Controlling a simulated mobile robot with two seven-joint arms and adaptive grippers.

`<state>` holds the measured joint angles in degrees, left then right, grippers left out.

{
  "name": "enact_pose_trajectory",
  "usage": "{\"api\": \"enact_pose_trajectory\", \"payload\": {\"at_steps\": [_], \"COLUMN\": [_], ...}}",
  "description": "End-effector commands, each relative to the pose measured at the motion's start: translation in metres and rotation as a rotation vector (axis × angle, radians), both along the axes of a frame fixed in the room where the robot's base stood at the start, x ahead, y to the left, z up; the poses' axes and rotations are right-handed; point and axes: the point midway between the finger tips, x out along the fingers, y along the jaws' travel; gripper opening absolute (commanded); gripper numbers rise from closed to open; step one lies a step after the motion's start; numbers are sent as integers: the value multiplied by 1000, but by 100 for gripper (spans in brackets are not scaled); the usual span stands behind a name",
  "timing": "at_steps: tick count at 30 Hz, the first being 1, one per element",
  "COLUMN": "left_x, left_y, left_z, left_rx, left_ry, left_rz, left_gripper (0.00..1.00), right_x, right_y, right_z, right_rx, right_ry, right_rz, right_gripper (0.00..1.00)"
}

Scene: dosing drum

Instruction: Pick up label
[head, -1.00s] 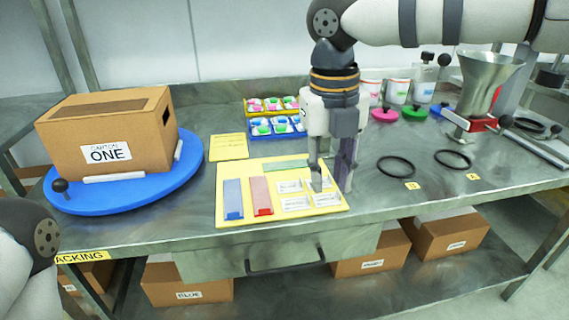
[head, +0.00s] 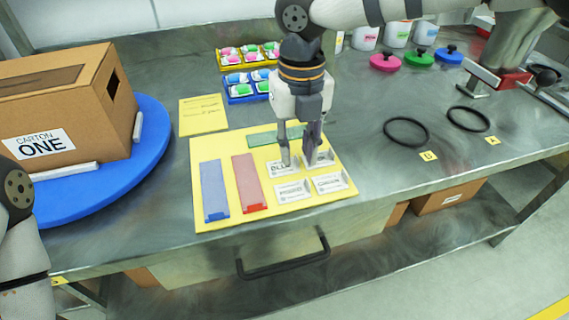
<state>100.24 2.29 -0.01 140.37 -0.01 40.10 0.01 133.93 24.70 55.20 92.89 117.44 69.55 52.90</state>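Several white labels lie on the yellow board (head: 226,222) on the bench. The front left label (head: 292,191) and the front right label (head: 329,182) are in plain view. The back left label (head: 279,168) and the back right label (head: 322,159) are partly covered by my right gripper (head: 299,163). That gripper points straight down, its two fingers apart, with the tips at or just above the back labels. I cannot tell whether they touch. I see nothing held between them. Of my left arm only a link shows at the left edge; its gripper is out of view.
Blue (head: 213,188), red (head: 249,182) and green (head: 272,137) strips lie on the board. Left stands a carton (head: 88,118) on a blue turntable (head: 152,150). A yellow card (head: 203,115) and trays (head: 238,97) lie behind.

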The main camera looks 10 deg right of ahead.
Motion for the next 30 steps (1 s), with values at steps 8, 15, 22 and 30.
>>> {"api": "enact_pose_trajectory", "payload": {"at_steps": [8, 15, 22, 30], "left_x": [-1, -1, -1, 1], "left_y": [0, 0, 0, 0], "left_z": [-1, -1, -1, 0], "left_rx": [0, 0, 0, 0], "left_ry": [3, 3, 3, -2], "left_rz": [0, 0, 0, 0], "left_gripper": [40, 40, 40, 40], "right_x": [0, 0, 0, 1], "right_y": [0, 0, 0, 0], "right_z": [-12, -11, -11, 1], "right_rx": [-1, -1, -1, -1], "right_ry": [-2, -2, -2, -5], "right_rz": [0, 0, 0, -1], "right_gripper": [25, 0, 0, 0]}}
